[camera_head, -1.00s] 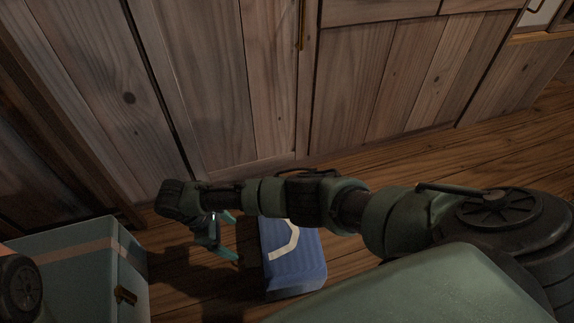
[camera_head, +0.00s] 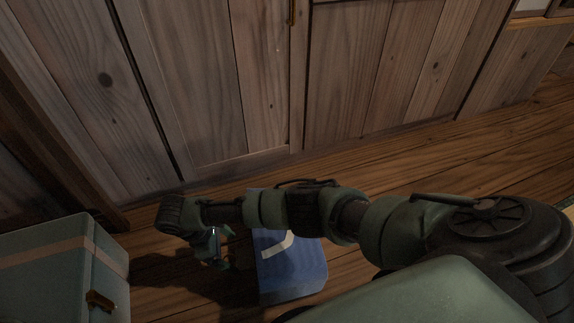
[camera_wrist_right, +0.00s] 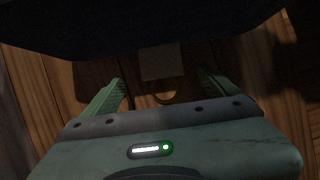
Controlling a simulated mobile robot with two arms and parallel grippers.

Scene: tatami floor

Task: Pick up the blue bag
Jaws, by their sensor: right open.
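The blue bag (camera_head: 302,272) stands on the wooden floor in the head view, with a pale curved strip on its face. My right forearm crosses in front of its upper part and hides some of it. My right gripper (camera_head: 226,249) points down just left of the bag; I cannot tell whether it touches it. In the right wrist view the gripper (camera_wrist_right: 164,88) is open, its green fingers apart. A small tan patch and a pale curved loop show between them, below a large dark shape; I cannot tell what these belong to. My left gripper is out of view.
A pale green box (camera_head: 48,268) with a tan band and a brass latch stands at the left. A wooden cabinet (camera_head: 215,85) fills the back. Bare floor (camera_head: 400,165) lies between the bag and the cabinet, and to the right.

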